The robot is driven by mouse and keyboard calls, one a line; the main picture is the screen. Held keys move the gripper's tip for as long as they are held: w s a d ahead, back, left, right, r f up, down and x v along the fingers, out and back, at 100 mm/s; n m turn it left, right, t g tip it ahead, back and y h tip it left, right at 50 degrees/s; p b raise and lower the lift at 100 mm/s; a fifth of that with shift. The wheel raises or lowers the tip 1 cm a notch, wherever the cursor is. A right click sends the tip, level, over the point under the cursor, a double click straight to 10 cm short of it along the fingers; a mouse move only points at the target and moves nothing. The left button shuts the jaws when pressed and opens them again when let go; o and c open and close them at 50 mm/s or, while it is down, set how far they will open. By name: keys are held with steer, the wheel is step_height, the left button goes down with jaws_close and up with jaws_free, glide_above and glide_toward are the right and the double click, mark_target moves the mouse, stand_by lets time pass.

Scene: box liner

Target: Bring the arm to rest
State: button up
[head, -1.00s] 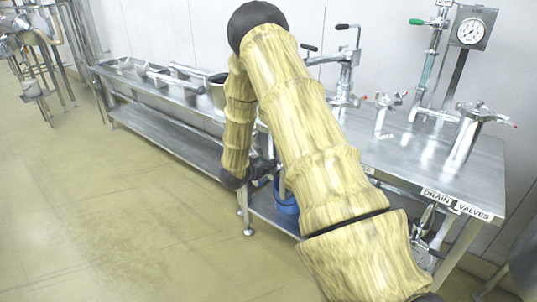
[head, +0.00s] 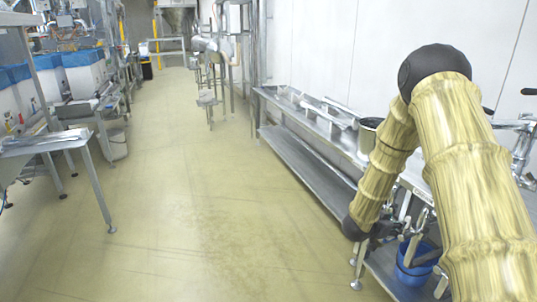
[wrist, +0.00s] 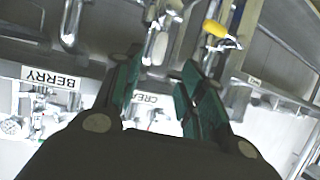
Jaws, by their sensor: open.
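My gripper (wrist: 158,80) is open in the wrist view, with its two dark green fingers apart and nothing held between them. In the head view my yellow, bamboo-patterned arm rises on the right, bends at a black elbow and comes down beside the steel bench (head: 325,128). My gripper also shows there, dark and partly hidden (head: 385,230), at the bench's near side above a blue bucket (head: 408,274). The exact gap between gripper and bench is hard to tell.
The blue bucket holds long-handled tools. The wrist view shows metal fittings, a yellow handle (wrist: 214,28) and an upside-down BERRY label (wrist: 50,77). A steel table (head: 45,142) stands at the left. The floor (head: 190,215) between is clear.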

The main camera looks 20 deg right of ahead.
steer(key=s+a+f+n+t+y+p, duration=0.15)
steer(key=s+a+f+n+y, duration=0.3)
steer(key=a+f, duration=0.5)
steer(key=s+a+f+n+t+y+p, duration=0.1)
steer(key=s+a+f+n+y+p, duration=0.2)
steer(key=s+a+f, duration=0.65)
steer(key=s+a+f+n+g+y, duration=0.1)
steer(key=s+a+n+g+y, duration=0.1)
steer(key=s+a, duration=0.9)
steer(key=s+a+f+n+g+y, duration=0.1)
steer(key=s+a+n+g+y, duration=0.2)
steer(key=s+a, duration=0.8)
steer(key=shift+s+f+n+g+y+p, duration=0.35)
steer(key=shift+s+n+g+p, duration=0.1)
steer(key=shift+s+n, duration=0.4)
steer(key=shift+w, duration=0.1)
steer(key=shift+c, duration=0.2)
steer(key=shift+c, duration=0.4)
